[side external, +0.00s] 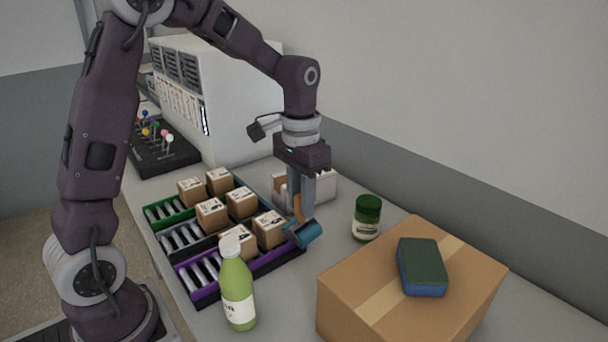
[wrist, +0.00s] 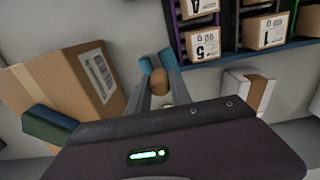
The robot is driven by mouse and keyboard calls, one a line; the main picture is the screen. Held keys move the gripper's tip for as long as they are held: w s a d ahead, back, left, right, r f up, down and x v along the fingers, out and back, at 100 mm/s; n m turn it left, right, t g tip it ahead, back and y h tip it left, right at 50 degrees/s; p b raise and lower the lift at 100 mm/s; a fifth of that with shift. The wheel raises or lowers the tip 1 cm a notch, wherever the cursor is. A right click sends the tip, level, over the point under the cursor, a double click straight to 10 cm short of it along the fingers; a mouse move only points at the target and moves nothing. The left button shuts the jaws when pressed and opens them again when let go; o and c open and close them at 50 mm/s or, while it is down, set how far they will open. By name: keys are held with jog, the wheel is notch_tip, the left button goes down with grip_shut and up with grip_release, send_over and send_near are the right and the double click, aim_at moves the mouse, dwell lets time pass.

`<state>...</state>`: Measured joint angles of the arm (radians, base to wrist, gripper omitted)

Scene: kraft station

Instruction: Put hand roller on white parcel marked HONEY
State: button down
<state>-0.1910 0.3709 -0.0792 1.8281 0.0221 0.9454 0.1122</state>
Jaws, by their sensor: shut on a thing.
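The hand roller has a blue roller head (side external: 303,232) and a brown handle. My gripper (side external: 301,208) points down and is shut on its handle, holding it by the near right end of the parcel rack. In the wrist view the handle (wrist: 160,82) sits between my fingers (wrist: 157,92), with the blue head beyond it. A white parcel (side external: 325,186) with a brown part lies on the table behind my gripper, partly hidden by the fingers. It also shows at the right in the wrist view (wrist: 238,94). I cannot read HONEY on it.
A rack (side external: 190,291) of several small brown boxes stands left of my gripper. A green bottle (side external: 238,290) stands in front. A green-lidded jar (side external: 367,218) and a large carton (side external: 350,310) with a sponge (side external: 422,267) on top are at the right.

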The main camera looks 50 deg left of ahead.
jog(key=w+a+r+m, duration=0.1)
jog(key=w+a+r, duration=0.45)
jog(key=a, duration=0.35)
jog(key=w+a+r+m, duration=0.1)
jog(key=w+a+r, duration=0.3)
jog(key=w+a, duration=0.3)
jog(key=f, duration=0.3)
jog(key=s+f, duration=0.1)
jog(key=f, duration=0.2)
jog(key=a+f, duration=0.1)
jog(key=f, duration=0.2)
jog(key=shift+s+f, duration=0.25)
jog(key=shift+f, duration=0.15)
jog(key=c, duration=1.2)
grip_release()
jog(key=shift+o, duration=0.2)
